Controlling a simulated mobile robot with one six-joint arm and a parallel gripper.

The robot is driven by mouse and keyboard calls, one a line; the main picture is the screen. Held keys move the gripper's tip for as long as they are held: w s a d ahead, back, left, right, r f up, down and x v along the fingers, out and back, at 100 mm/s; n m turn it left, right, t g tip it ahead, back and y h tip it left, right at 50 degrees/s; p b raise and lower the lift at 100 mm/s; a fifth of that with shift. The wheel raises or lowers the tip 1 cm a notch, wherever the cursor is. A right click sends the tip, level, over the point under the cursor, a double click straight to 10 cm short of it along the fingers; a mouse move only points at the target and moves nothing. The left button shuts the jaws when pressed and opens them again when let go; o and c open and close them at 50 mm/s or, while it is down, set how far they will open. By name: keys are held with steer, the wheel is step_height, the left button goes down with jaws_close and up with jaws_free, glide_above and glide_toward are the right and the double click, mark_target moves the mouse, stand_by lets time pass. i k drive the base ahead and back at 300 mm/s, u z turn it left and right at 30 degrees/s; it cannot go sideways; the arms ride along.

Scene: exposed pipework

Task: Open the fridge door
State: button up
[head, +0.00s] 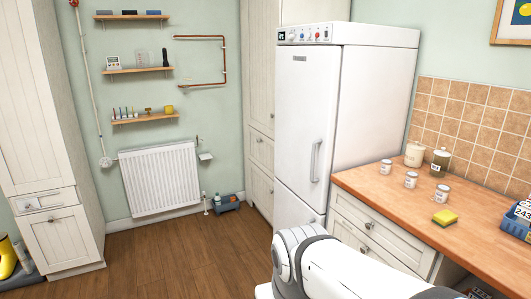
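The white fridge (306,128) stands beyond the counter, right of the picture's middle. Its tall upper door looks shut, with a vertical handle (317,160) near the door's right edge. A control strip with knobs and a small display runs along the fridge's top front. A white and grey part of my arm fills the lower right, in front of the fridge's base and the counter drawers. My gripper is not in view.
Tall cabinets (262,85) stand to the fridge's left. A radiator (160,180) and a small blue-grey box (228,202) are by the back wall. The wooden floor at centre left is clear.

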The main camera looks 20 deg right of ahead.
mark_target(308, 77)
steer(key=u, duration=0.05)
steer(key=i, duration=2.1)
steer(key=z, duration=0.45)
